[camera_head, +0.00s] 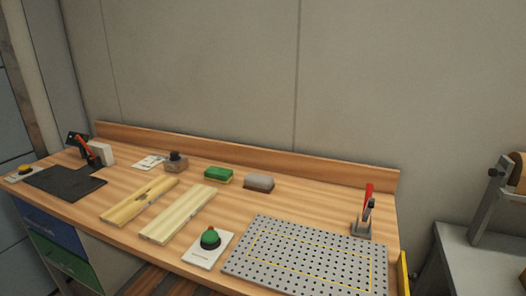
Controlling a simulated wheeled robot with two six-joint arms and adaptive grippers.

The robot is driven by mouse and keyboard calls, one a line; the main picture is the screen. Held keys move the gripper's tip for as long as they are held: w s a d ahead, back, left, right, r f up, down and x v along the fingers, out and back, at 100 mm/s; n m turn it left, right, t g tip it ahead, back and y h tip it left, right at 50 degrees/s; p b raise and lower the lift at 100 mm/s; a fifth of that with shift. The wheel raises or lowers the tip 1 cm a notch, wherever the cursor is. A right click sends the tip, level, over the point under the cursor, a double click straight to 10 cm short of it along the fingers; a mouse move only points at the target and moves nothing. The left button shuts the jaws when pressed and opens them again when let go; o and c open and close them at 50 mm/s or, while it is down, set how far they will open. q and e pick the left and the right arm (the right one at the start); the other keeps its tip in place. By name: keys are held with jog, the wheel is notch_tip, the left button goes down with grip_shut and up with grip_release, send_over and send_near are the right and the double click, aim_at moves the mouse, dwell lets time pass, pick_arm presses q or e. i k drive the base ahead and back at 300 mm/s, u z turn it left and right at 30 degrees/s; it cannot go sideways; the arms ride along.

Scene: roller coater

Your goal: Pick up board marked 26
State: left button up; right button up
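Two pale wooden boards lie side by side on the wooden workbench (118,181). The left board (132,206) has a dark mark near its middle. The right board (186,209) is plainer on top and lies a little nearer the bench's middle. No number can be read on either, so I cannot tell which is marked 26. Neither of my grippers is in view.
A green button on a white plate (208,252) and a perforated grey plate (300,254) lie right of the boards. Green (218,174) and grey (259,182) blocks sit behind. A dark mat (62,183) lies left. A red-handled clamp (366,212) stands at the right end.

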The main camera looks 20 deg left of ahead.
aim_at(159, 231)
jog(key=u, duration=1.25)
